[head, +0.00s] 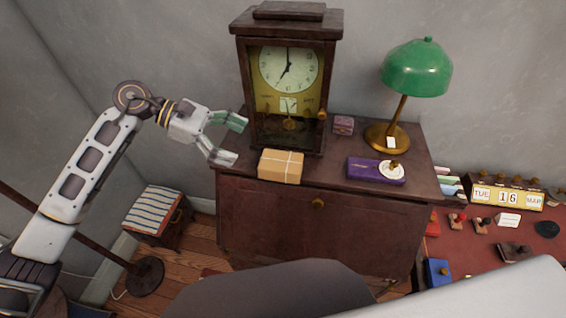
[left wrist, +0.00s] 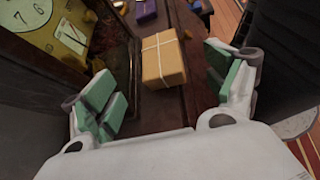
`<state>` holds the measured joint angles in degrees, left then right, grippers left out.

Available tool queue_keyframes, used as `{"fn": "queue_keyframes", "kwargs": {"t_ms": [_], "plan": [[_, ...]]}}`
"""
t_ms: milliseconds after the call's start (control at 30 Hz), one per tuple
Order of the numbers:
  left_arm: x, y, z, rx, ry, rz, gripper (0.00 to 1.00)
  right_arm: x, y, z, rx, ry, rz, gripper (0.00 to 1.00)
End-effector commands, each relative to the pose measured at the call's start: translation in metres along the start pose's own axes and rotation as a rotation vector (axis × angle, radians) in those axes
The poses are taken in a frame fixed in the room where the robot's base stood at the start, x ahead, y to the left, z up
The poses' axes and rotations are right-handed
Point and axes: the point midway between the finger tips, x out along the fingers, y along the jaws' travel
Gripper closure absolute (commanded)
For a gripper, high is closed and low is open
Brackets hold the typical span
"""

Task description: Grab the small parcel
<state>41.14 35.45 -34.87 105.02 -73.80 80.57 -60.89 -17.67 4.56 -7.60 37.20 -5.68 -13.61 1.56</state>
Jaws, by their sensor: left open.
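The small parcel (head: 281,166) is a tan box tied with white string. It sits on the front left part of the dark wooden cabinet (head: 270,201), in front of the clock. My left gripper (head: 232,138) is open and empty, just left of the parcel and apart from it. In the left wrist view the parcel (left wrist: 164,60) lies ahead, between and beyond the green-padded fingers of the left gripper (left wrist: 172,95). My right gripper is not in view.
A tall wooden clock (head: 288,75) stands behind the parcel. A green lamp (head: 415,68), a small purple box (head: 343,125) and a flat purple box (head: 365,171) are further right. A striped stool (head: 152,208) stands lower left. A red desk (head: 480,240) is at right.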

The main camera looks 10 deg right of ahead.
Motion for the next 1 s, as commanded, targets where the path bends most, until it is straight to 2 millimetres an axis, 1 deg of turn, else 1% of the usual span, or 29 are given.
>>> {"fn": "queue_keyframes", "kwargs": {"t_ms": [100,267,700,867,1000], "plan": [[-0.003,-0.001,-0.008,-0.077,-0.035,0.018,0.14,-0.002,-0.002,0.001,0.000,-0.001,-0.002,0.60],[-0.005,-0.001,-0.013,-0.135,-0.062,0.034,0.14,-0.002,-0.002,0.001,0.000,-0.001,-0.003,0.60],[-0.005,0.000,-0.014,-0.147,-0.067,0.037,0.14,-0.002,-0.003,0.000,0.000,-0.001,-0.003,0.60],[0.002,0.000,-0.013,-0.147,-0.068,0.036,0.14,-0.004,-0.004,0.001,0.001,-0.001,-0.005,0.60],[0.016,0.000,-0.012,-0.148,-0.069,0.036,0.14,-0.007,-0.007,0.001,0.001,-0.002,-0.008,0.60]]}}
